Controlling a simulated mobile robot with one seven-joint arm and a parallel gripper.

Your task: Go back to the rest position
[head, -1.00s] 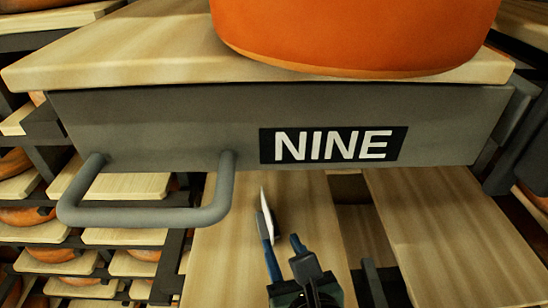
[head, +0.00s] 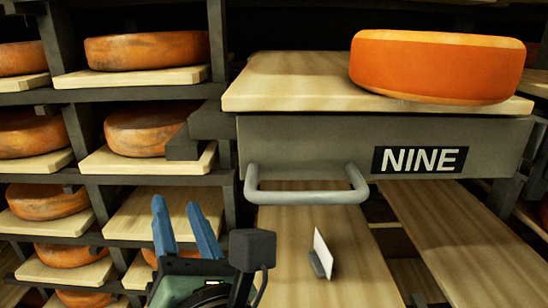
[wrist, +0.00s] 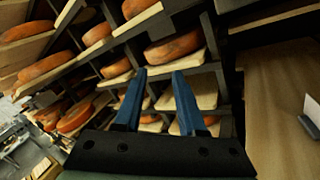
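My gripper (head: 177,205) shows at the lower left of the head view, its two blue fingers pointing up and apart with nothing between them. In the wrist view the gripper (wrist: 160,72) is also open and empty, in front of the cheese shelves. A small white card (head: 322,252) with a grey foot stands upright on a wooden board (head: 300,285), to the right of my gripper and apart from it. The card also shows at the right edge of the wrist view (wrist: 313,108).
A grey drawer front (head: 310,147) marked NINE, with a handle (head: 305,196), is at the centre right. An orange cheese wheel (head: 437,68) sits on the plank (head: 290,80) above it. Shelves of cheese wheels (head: 147,49) fill the left.

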